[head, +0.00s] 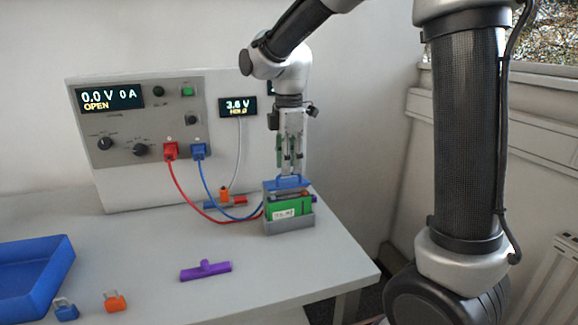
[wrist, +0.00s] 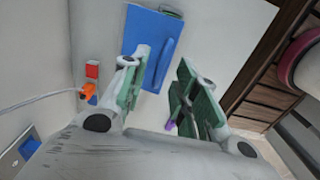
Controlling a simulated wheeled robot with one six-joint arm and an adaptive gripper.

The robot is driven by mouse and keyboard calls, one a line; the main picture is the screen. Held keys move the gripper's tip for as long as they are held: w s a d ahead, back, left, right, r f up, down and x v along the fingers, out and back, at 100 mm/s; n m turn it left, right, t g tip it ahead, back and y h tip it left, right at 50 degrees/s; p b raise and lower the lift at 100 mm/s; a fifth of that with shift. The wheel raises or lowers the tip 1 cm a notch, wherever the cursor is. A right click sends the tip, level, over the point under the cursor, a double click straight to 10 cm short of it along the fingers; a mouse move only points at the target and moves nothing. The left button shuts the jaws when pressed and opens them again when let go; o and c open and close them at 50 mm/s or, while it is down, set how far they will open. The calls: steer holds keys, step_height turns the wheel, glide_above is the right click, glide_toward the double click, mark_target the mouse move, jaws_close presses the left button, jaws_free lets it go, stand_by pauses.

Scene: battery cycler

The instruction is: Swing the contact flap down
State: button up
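The blue contact flap (head: 287,184), with an arched handle, is at the top of a grey holder (head: 291,228). A green battery block (head: 283,209) with a white label sits in the holder. In the wrist view the flap (wrist: 143,38) shows as a blue plate with its raised handle (wrist: 166,62). I cannot tell the flap's exact tilt. My gripper (head: 289,168) points down just above the flap. Its green-padded fingers are apart in the wrist view (wrist: 160,98), with nothing seen held between them. Whether a finger touches the handle is unclear.
The cycler panel (head: 150,120) behind reads "0.0 V 0 A OPEN"; a small display (head: 238,107) reads 3.6 V. Red and blue cables run to the holder. A purple T-shaped piece (head: 206,270), blue tray (head: 32,275) and two small padlock-like pieces lie in front.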

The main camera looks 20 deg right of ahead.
mark_target(291, 186)
steer(key=shift+f, duration=0.75)
jaws_close()
steer(key=shift+s+f, duration=0.75)
steer(key=shift+f, duration=0.05)
jaws_free()
steer(key=shift+r, duration=0.1)
